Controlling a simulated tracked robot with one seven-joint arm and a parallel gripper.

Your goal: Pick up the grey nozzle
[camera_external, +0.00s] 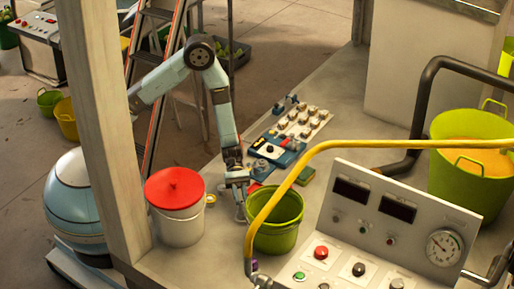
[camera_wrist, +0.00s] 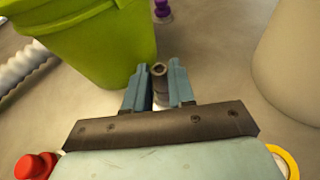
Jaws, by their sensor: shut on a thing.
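The grey nozzle (camera_wrist: 159,76) is a small upright tube with a hole in its top, seen in the wrist view. It stands between the two blue fingers of my gripper (camera_wrist: 157,88), which are shut on it. In the external view my gripper (camera_external: 239,208) points down close to the tabletop, between the white bucket and the green bucket. The nozzle is too small and covered to make out there. I cannot tell whether its lower end touches the table.
The green bucket (camera_external: 276,232) stands close on the right, and the red-lidded white bucket (camera_external: 178,222) on the left. A yellow hose (camera_external: 330,145) arches over the green bucket. A control panel (camera_external: 375,225) is at the front right. A yellow ring (camera_wrist: 284,160) lies near my gripper.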

